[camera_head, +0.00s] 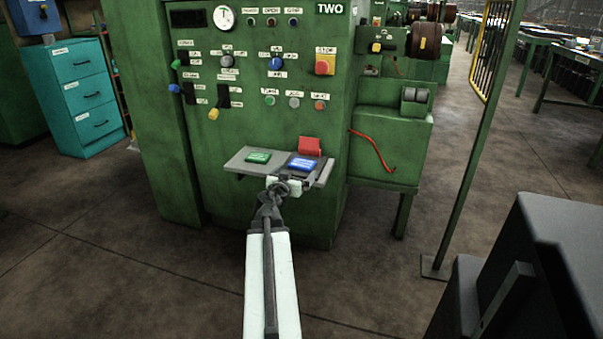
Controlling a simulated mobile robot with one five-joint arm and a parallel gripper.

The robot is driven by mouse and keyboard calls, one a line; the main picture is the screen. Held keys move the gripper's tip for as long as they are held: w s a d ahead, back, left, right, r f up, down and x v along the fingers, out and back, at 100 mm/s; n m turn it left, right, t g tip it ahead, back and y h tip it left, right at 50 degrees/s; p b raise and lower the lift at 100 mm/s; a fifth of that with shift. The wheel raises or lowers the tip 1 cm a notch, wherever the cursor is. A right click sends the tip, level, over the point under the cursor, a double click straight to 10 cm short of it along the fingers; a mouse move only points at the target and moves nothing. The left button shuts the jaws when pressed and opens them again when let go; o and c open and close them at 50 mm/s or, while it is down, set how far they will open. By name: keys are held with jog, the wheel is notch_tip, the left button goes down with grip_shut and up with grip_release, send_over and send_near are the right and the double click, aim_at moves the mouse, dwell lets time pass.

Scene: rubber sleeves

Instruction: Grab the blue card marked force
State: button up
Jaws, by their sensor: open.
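The blue card (303,164) lies on the right part of a small grey shelf (240,163) on the front of the green machine. White print shows on it, too small to read for certain. A green card (258,157) lies to its left on the same shelf. My gripper (288,184) is open at the shelf's front edge, just in front of and slightly left of the blue card. Its fingers are small in the picture, and I cannot tell whether they touch the shelf or card.
A red piece (310,146) stands behind the blue card against the green machine (265,120), which carries knobs and buttons. A red bent rod (375,152) is on the machine's right. Teal drawers (85,95) stand at left. A post with yellow mesh (460,170) stands at right.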

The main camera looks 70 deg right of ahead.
aim_at(302, 164)
jog(key=d, duration=0.5)
jog(key=w+d+f+b, duration=0.1)
jog(key=d, duration=0.1)
jog(key=shift+d, duration=0.2)
jog(key=shift+a, duration=0.1)
jog(key=c, duration=1.2)
notch_tip(302, 164, up, 10)
jog(key=p, duration=1)
jog(key=shift+r, duration=0.15)
jog(key=shift+c, duration=0.2)
